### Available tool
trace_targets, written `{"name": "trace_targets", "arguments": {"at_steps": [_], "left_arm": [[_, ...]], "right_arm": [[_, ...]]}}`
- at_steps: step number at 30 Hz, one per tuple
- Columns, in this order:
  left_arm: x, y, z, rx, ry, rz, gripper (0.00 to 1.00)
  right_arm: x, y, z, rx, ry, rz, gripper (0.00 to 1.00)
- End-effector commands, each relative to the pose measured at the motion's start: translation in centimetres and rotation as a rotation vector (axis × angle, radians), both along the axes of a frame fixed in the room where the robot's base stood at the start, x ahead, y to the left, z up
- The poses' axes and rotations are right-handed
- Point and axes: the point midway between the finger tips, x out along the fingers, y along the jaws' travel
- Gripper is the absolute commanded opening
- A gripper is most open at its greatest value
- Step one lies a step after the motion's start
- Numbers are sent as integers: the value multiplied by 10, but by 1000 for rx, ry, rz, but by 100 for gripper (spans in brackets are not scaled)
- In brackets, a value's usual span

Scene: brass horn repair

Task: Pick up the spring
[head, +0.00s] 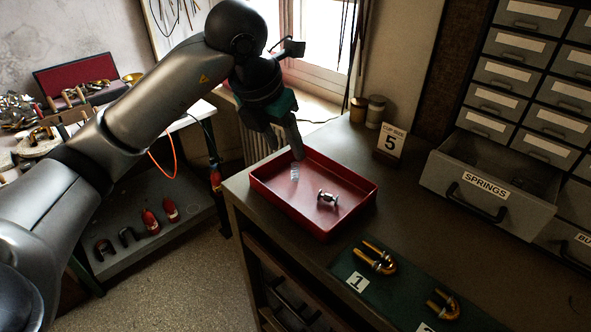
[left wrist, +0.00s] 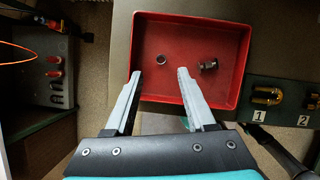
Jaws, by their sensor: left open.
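The spring (head: 294,172) is a small pale silver coil in the red tray (head: 318,226), near its far left side in the head view. In the left wrist view it looks like a small round ring (left wrist: 161,60), as if seen end-on. My left gripper (head: 286,148) points down over the tray's far left part, just above the spring. In the left wrist view its fingertips (left wrist: 160,74) are apart with nothing between them, and the spring shows just past the gap. I cannot tell the exact height. My right gripper is in neither view.
A silver metal fitting (head: 327,198) lies in the tray, right of the spring. The tray walls surround both. An open drawer labelled SPRINGS (head: 487,192) juts out at right.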

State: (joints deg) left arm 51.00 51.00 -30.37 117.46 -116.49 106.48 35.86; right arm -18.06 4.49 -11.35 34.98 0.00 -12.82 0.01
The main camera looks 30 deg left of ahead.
Motion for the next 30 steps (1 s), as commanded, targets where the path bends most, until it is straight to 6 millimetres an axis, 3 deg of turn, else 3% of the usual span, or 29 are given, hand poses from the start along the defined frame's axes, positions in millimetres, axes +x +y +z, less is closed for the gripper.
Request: {"name": "trace_targets", "arguments": {"at_steps": [3,8,18,27,30], "left_arm": [[7,-1,-16,-1,1,1,55],[11,-2,-26,-1,0,-1,55],[26,-6,-66,-3,1,-1,55],[29,-6,-73,0,-2,-2,55],[29,-6,-73,0,-2,-2,46]], "right_arm": [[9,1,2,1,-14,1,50],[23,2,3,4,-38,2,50],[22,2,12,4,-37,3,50],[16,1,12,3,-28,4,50],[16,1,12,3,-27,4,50]]}}
